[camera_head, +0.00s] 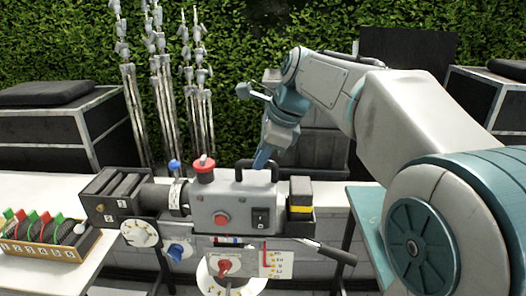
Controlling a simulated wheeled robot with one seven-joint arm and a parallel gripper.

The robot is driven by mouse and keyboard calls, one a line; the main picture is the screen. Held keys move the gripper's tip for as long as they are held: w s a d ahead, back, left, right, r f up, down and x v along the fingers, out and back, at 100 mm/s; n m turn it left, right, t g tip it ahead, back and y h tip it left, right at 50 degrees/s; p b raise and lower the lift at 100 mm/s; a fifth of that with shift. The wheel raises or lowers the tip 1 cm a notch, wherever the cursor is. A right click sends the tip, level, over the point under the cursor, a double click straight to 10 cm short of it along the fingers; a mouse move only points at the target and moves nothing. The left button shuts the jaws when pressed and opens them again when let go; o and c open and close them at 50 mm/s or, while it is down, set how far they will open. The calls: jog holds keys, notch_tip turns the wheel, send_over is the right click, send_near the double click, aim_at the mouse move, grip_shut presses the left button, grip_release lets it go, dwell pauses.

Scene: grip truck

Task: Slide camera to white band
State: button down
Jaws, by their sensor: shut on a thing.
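The camera (235,210) has a grey body, a black lens, a black matte box (112,198) at its left end and a black and yellow block at its right. It sits upright on a mount above a rail-like support. My gripper (262,162) comes down from above and is shut on the camera's black top handle (241,172). Its fingertips are small and partly hidden. I cannot tell which mark is the white band. A pale ring (178,196) shows on the lens, and a white plate with coloured marks (276,264) is below the camera.
A round dial (140,233), a blue knob (176,251) and a red knob (224,267) sit below the camera. A black lever (328,251) sticks out right. A tray (40,252) with coloured clips is at left. Light stands (130,90) and black cases stand behind.

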jog(key=shift+a, duration=0.1)
jog(key=c, duration=1.4)
grip_release()
jog(key=shift+a, duration=0.3)
jog(key=shift+o, duration=0.2)
jog(key=shift+d, duration=0.1)
jog(key=shift+r, duration=0.15)
jog(key=v, duration=1.3)
jog(key=shift+d+r, duration=0.2)
jog(key=shift+r, duration=0.05)
jog(key=shift+s, duration=0.1)
